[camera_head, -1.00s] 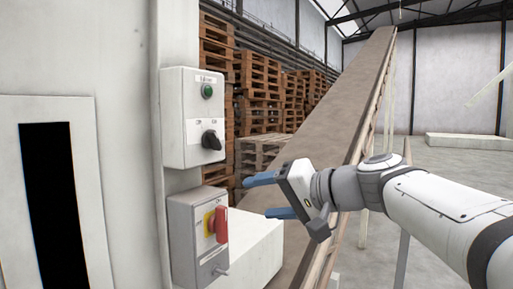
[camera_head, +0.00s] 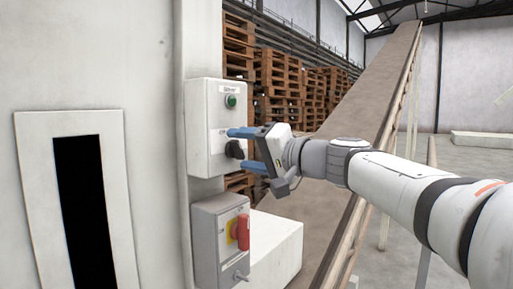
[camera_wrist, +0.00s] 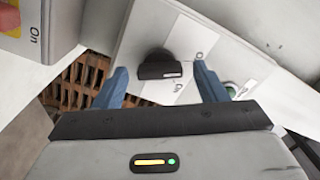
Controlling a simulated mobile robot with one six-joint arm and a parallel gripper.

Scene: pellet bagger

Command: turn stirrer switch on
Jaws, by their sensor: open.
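The stirrer switch is a black rotary knob (camera_head: 235,149) on the lower front of a pale control box (camera_head: 205,125). A green button (camera_head: 231,101) sits above it under a label. My gripper (camera_head: 243,148) is open in front of the box, its blue fingers one above and one below the knob. In the wrist view the knob (camera_wrist: 160,66) lies between the two fingertips (camera_wrist: 160,80). No contact is visible, and I cannot tell the exact gap.
A grey box with a red and yellow switch (camera_head: 241,232) is just below, and a white block (camera_head: 275,250) stands beside it. A sloping conveyor (camera_head: 365,95) runs behind my arm. Stacked wooden pallets (camera_head: 275,75) stand at the back.

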